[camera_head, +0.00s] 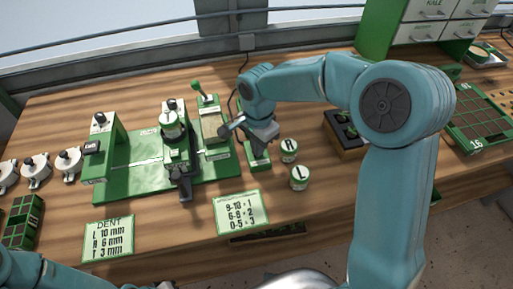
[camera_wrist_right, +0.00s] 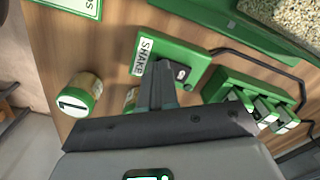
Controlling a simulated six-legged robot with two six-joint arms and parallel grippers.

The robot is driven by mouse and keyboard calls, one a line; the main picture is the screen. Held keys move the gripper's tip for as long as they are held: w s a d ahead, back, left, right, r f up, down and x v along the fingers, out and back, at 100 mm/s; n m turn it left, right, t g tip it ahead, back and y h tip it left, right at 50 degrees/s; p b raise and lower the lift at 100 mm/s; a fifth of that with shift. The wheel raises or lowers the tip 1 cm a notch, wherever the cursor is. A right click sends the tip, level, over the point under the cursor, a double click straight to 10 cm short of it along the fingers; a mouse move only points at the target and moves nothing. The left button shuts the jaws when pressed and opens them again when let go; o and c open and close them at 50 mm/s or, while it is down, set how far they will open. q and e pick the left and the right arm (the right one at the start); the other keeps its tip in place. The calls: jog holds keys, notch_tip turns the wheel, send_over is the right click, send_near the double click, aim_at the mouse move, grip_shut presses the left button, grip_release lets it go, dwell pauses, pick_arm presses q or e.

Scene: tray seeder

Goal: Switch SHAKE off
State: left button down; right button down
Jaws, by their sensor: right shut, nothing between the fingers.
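The SHAKE switch box (camera_wrist_right: 198,62) is a small green box with a white SHAKE label (camera_wrist_right: 143,55) and a black switch (camera_wrist_right: 182,73) in the right wrist view. In the head view the green box (camera_head: 258,164) sits right of the seeder, partly hidden by my right gripper. My right gripper (camera_head: 262,138) is shut and empty, pointing down over the box. In the right wrist view its fingertips (camera_wrist_right: 162,70) are right beside the switch, between it and the label. I cannot tell whether they touch, nor the switch's exact position. Only part of my left arm shows at lower left.
Two labelled jars (camera_head: 299,178) (camera_head: 289,150) stand just right of the box. A number card (camera_head: 241,211) lies in front.

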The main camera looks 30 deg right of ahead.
jog(key=shift+f, duration=0.1)
jog(key=shift+w+r+p, duration=0.1)
jog(key=shift+r+p, duration=0.55)
jog(key=shift+r, duration=0.15)
jog(key=shift+r+p, duration=0.55)
jog(key=shift+r, duration=0.3)
notch_tip(320, 180, up, 2)
jog(key=shift+r+p, duration=0.1)
jog(key=shift+p, duration=0.7)
jog(key=shift+r+p, duration=0.45)
jog(key=shift+r, duration=0.35)
jog(key=shift+f, duration=0.1)
